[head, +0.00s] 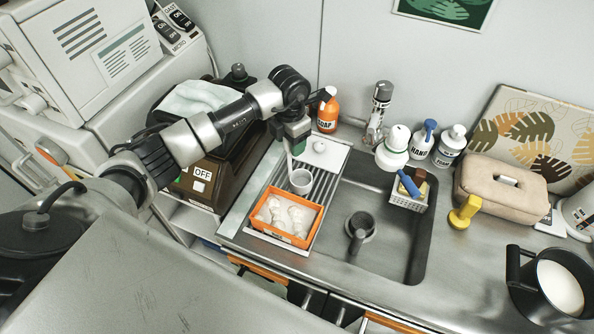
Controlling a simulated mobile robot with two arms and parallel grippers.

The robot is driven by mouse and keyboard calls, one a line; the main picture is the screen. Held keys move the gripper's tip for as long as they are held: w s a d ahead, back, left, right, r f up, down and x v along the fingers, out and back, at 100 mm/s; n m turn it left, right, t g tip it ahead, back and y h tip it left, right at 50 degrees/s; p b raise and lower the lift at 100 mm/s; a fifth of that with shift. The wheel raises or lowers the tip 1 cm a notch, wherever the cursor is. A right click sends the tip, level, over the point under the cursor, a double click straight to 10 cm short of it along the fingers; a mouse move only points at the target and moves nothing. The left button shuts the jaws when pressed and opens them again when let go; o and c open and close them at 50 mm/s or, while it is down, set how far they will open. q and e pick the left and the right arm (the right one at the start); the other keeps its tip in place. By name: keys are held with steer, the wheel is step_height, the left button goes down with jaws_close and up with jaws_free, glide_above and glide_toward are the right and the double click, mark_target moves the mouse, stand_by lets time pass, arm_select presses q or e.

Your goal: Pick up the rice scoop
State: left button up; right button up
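My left arm reaches over the rack beside the sink, and its gripper (292,146) points down there. Just below the fingers is a small white cup-shaped thing (301,182), which may be the rice scoop. A pale narrow strip shows between the fingers and this cup. I cannot tell whether it is a handle or a fingertip, nor whether the fingers are closed on it. An orange tray (275,235) in front of the cup holds white pieces that I cannot identify. My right gripper is out of view.
The sink (385,220) is right of the rack (322,185). An orange soap bottle (328,112) and several other bottles stand behind. A beige case (500,186), a yellow object (463,213) and a dark pot (522,287) stand right.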

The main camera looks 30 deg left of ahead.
arm_select(q)
steer(key=c, duration=0.9)
